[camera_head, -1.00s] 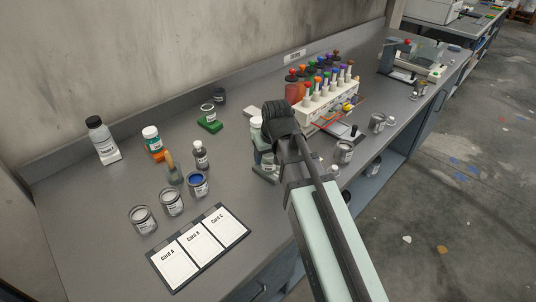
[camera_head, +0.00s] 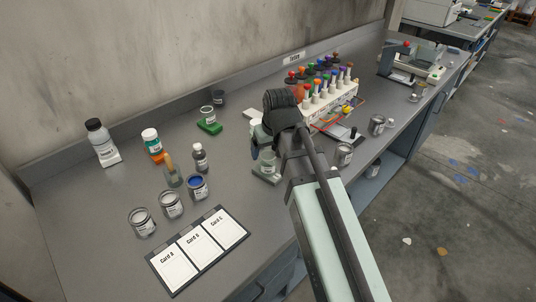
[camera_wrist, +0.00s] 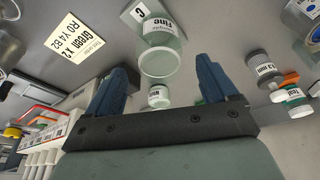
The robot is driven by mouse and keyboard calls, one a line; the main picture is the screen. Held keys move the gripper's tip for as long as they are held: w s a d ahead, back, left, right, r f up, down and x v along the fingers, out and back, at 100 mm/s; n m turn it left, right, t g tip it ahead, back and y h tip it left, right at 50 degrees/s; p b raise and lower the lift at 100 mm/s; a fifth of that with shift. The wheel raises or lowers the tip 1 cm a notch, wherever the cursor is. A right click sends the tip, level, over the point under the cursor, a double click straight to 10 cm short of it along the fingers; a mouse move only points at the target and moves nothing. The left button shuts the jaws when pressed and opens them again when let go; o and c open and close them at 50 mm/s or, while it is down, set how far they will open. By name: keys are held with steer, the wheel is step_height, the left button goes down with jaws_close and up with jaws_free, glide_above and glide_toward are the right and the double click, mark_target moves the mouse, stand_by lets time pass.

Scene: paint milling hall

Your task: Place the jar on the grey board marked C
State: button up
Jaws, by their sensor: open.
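The jar (camera_head: 268,159) is clear glass with a white label reading "fine"; in the wrist view the jar (camera_wrist: 158,32) appears upside down, its round top facing me. It stands on the small grey board (camera_head: 266,179).
A rack of colored-topped bottles (camera_head: 326,100) stands close right of my gripper. Metal cans (camera_head: 344,155) are near the bench's front edge. Left are paint jars (camera_head: 171,205), bottles (camera_head: 200,158) and a card tray (camera_head: 249,234).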

steer(key=v, duration=0.7)
steer(key=shift+r, duration=0.25)
steer(key=shift+d, duration=0.1)
